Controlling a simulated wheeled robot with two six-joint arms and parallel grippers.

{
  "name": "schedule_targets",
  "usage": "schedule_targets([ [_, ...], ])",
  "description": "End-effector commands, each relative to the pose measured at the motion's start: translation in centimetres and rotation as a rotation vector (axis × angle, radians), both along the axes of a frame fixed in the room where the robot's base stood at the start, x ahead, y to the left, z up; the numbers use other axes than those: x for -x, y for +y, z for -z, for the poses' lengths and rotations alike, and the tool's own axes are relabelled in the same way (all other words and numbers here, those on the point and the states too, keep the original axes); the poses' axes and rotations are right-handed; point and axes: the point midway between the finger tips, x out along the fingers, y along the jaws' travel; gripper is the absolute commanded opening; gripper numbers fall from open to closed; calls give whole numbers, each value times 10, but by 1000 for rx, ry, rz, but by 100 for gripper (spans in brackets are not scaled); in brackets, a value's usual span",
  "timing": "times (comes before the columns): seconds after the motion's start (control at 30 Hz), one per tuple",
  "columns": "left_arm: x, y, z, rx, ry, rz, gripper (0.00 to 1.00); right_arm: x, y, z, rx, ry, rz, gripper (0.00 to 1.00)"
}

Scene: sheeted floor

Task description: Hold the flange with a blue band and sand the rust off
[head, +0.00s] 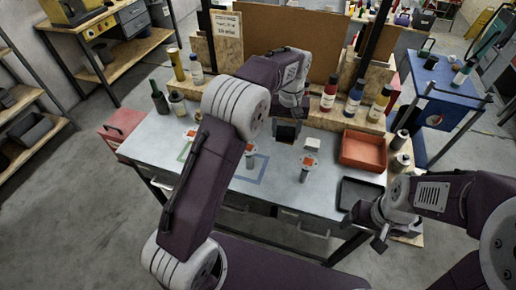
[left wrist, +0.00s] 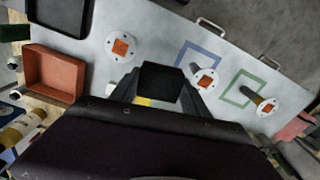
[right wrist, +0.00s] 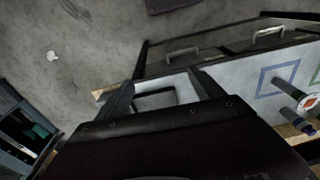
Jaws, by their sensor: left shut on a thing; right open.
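Three pale flanges with orange-red rust patches stand on the grey table (head: 225,185). One flange (head: 309,162) is right of centre, one (head: 250,149) is by the blue outline, and one (head: 192,133) is by the green outline. In the left wrist view they are the left flange (left wrist: 121,47), middle flange (left wrist: 206,80) and right flange (left wrist: 265,105). My left gripper (head: 287,128) is shut on a dark block (left wrist: 161,82), above the table. My right gripper (head: 365,230) is open and empty by the front right edge.
A red tray (head: 362,150), a black tray (head: 358,194) and a white block (head: 373,150) are on the table's right side. Bottles (head: 354,97) line the back. Bottles (head: 160,98) also stand at the left. The table's front strip is clear.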

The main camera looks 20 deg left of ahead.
Motion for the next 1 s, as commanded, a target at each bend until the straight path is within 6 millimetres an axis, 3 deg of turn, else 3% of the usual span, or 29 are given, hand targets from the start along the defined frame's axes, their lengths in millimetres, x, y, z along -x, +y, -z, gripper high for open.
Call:
schedule_targets([
  [0.1, -15, -34, 2, 0, 0, 54, 21, 0, 0, 0, 0, 0, 0, 78],
  [0.2, -21, -54, 6, -1, 1, 91, 21, 0, 0, 0, 0, 0, 0, 78],
  [0.4, -15, -84, 24, 0, 1, 153, 21, 0, 0, 0, 0, 0, 0, 78],
  [0.7, -10, -95, 31, 1, -3, 178, 21, 0, 0, 0, 0, 0, 0, 78],
  [0.8, -10, -95, 31, 1, -3, 178, 21, 1, 0, 2, 9, 17, -23, 54],
  [0.87, -10, -95, 31, 1, -4, 178, 21, 5, 1, 8, 35, 63, -88, 54],
  [1.0, -10, -95, 31, 1, -4, 177, 21, 17, -9, 32, 194, 285, -419, 54],
])
